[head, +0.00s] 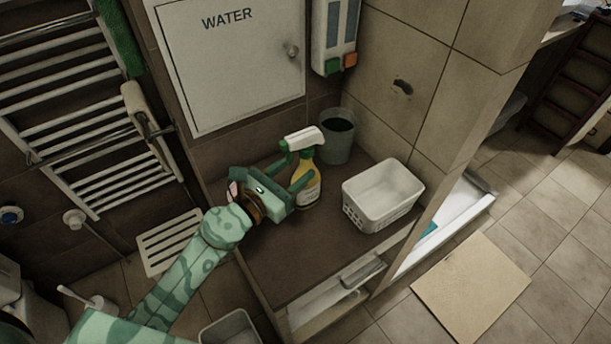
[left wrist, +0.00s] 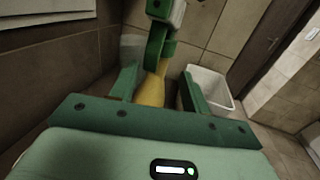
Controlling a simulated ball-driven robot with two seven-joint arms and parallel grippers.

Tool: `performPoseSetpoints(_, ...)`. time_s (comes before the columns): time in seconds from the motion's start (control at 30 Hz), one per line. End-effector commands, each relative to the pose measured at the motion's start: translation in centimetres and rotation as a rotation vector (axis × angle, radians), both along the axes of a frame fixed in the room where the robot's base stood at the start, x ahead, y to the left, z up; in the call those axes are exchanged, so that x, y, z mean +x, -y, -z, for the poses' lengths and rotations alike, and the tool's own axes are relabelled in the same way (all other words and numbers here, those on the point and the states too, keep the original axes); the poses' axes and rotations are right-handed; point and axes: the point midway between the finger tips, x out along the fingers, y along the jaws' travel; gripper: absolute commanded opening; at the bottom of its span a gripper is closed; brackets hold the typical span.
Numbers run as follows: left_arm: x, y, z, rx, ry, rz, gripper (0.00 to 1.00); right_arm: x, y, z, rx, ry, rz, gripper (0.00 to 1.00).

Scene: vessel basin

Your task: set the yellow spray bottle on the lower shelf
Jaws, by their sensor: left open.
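The yellow spray bottle (head: 308,186) with a white and green spray head stands upright on the brown ledge (head: 287,262). My left gripper (head: 296,174) is open at the bottle, with its fingers around or beside the body just below the spray head. In the left wrist view the yellow body (left wrist: 150,88) shows between the two green fingers of the left gripper (left wrist: 156,85), with gaps on both sides. The lower shelf (head: 335,296) seems to be the pale recess under the ledge's front edge; its inside is mostly hidden. My right gripper is not in view.
A white basket (head: 383,194) stands on the ledge right of the bottle; it also shows in the left wrist view (left wrist: 212,84). A grey bucket (head: 338,137) stands behind the bottle. A soap dispenser (head: 335,36) and a WATER cabinet door (head: 230,62) are on the walls.

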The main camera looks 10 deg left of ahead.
Motion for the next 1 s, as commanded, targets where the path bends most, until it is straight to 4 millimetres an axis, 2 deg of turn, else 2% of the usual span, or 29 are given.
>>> performPoseSetpoints(0.2, 3.3, 1.5, -0.1, -0.002, 0.001, -0.001, 0.47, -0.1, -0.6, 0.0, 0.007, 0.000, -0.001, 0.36)
performPoseSetpoints(0.5, 3.9, 1.8, -0.1, -0.001, 0.000, 0.000, 0.47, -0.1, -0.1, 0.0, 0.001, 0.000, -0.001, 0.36)
performPoseSetpoints(0.53, 3.9, 1.8, -0.1, 0.000, 0.000, 0.000, 0.41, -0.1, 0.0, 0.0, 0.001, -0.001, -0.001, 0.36)
performPoseSetpoints(0.67, 3.9, 1.8, -0.1, 0.000, 0.001, 0.000, 0.05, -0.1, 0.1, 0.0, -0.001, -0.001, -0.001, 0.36)
performPoseSetpoints(0.7, 3.9, 1.8, -0.1, 0.000, 0.001, 0.000, 0.00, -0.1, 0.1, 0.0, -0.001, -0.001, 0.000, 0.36)
performPoseSetpoints(1.0, 3.9, 1.8, -0.3, -0.001, 0.002, 0.000, 0.00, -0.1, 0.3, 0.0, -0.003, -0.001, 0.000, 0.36)
